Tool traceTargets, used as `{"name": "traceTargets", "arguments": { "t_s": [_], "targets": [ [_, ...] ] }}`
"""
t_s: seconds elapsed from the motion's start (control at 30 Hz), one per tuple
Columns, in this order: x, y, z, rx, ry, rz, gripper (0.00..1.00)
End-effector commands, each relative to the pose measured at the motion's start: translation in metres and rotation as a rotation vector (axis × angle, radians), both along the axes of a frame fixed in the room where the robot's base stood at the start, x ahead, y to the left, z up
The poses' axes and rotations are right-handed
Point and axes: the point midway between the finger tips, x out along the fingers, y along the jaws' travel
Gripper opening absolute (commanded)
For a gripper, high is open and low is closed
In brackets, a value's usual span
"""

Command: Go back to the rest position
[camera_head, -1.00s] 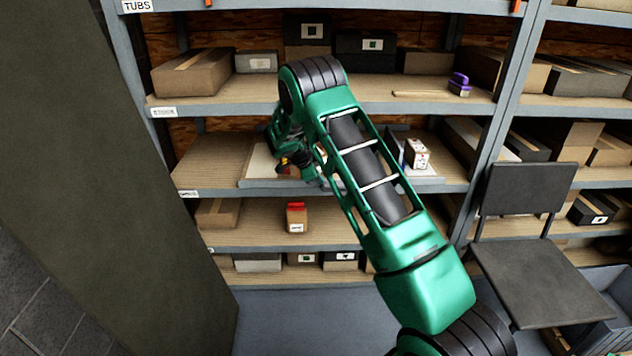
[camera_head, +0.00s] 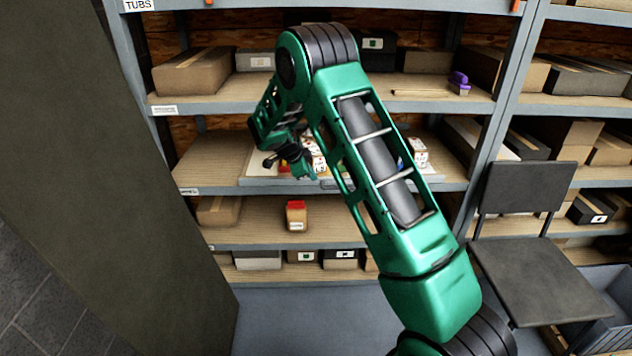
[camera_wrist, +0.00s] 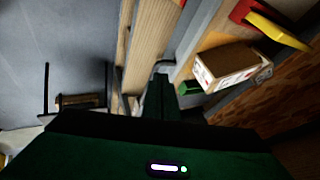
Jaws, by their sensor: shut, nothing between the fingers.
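My gripper (camera_wrist: 161,78) is shut and empty in the wrist view, its fingertips together. In the head view my green arm reaches from the bottom right up to a bent elbow, and its wrist end hangs in front of the middle shelf (camera_head: 205,165). The gripper is partly hidden there among the arm links. A tray (camera_head: 256,182) lies on that shelf. Small printed boxes stand on it, one (camera_head: 418,151) right of my arm and others partly hidden behind it. In the wrist view a white and brown box (camera_wrist: 225,70) lies to the right of the fingers, apart from them.
A red-lidded container (camera_head: 296,216) stands on the shelf below. Cardboard boxes (camera_head: 193,72) and a purple-handled brush (camera_head: 459,84) are on the upper shelf. A dark chair (camera_head: 530,280) stands at the right, beside a grey crate (camera_head: 612,300). A dark panel (camera_head: 95,180) fills the left.

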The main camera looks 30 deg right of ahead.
Motion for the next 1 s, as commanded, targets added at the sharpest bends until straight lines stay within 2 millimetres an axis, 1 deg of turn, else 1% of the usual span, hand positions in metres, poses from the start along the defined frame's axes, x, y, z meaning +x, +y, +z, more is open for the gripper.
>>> {"name": "traceTargets", "arguments": {
  "t_s": [0.03, 0.1, 0.3, 0.47, 0.57, 0.67, 0.77, 0.8, 0.87, 0.9, 0.97, 1.0],
  "targets": [
    [-0.002, 0.004, 0.006, 0.0, -0.001, -0.001, 0.0],
    [-0.005, 0.008, 0.013, 0.0, -0.001, -0.002, 0.0],
    [-0.009, 0.014, 0.022, 0.001, 0.002, -0.003, 0.0],
    [-0.01, 0.013, 0.024, 0.0, 0.004, -0.001, 0.0],
    [-0.018, 0.007, 0.033, 0.002, 0.024, 0.012, 0.0],
    [-0.039, -0.005, 0.052, 0.009, 0.073, 0.05, 0.0],
    [-0.072, -0.019, 0.075, 0.022, 0.146, 0.112, 0.0],
    [-0.087, -0.024, 0.084, 0.03, 0.176, 0.142, 0.0],
    [-0.109, -0.031, 0.097, 0.042, 0.222, 0.187, 0.0],
    [-0.125, -0.036, 0.105, 0.05, 0.251, 0.218, 0.0],
    [-0.149, -0.041, 0.116, 0.065, 0.293, 0.265, 0.0],
    [-0.165, -0.045, 0.123, 0.075, 0.32, 0.297, 0.0]
  ]
}}
